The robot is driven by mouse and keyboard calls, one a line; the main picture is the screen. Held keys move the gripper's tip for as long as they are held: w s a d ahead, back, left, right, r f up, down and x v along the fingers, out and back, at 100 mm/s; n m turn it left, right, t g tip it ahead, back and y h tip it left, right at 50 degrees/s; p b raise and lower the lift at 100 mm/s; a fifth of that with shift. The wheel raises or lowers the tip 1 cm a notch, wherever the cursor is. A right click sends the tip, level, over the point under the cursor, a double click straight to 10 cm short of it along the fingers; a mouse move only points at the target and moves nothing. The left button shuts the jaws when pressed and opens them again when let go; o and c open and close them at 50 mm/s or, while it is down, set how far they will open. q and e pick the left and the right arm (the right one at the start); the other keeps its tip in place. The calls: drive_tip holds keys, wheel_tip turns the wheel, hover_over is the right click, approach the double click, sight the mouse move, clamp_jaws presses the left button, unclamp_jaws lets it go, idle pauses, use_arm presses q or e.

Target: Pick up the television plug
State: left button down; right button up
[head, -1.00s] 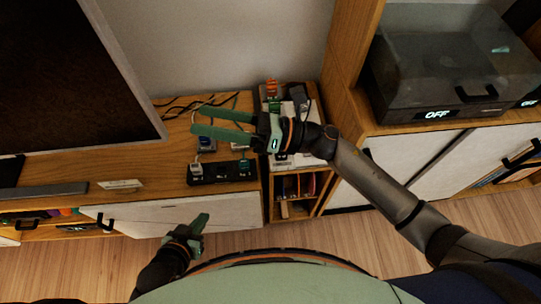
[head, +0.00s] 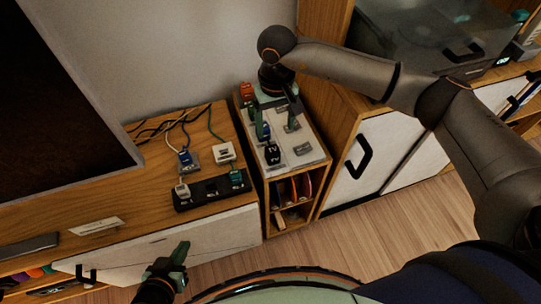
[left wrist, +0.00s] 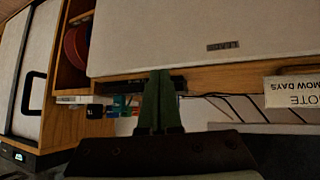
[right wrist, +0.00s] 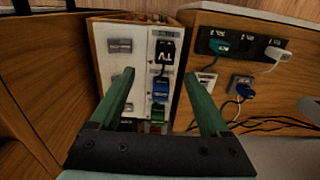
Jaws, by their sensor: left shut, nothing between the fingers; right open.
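The television plug (head: 272,154) is black with white "TV" lettering. It sits on the white socket panel (head: 312,156) on top of the narrow cabinet. In the right wrist view the television plug (right wrist: 165,50) lies just beyond the fingertips, between their lines. My right gripper (head: 276,132) is open and points down over the panel; whether it touches anything, I cannot tell. A blue plug (right wrist: 160,88) and a green plug (right wrist: 157,114) show between its fingers in the right wrist view. My left gripper (head: 184,250) is shut and empty, low in front of the bench.
A black power strip (head: 212,190) with plugs lies on the wooden bench left of the panel, with loose cables behind it. A red-orange plug (head: 246,91) stands at the panel's far end. The large television (head: 50,90) fills the left. A tall cabinet side rises right of the panel.

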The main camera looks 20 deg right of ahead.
hover_over(272, 149)
drive_tip(key=f, duration=0.4)
drive_tip(key=shift+d+f, duration=0.3)
drive_tip(key=shift+d, duration=0.05)
drive_tip(key=f, duration=0.5)
drive_tip(key=shift+s+a+f+b, duration=0.1)
drive_tip(key=shift+s+a+b, duration=0.05)
drive_tip(key=shift+a+b, duration=0.2)
clamp_jaws()
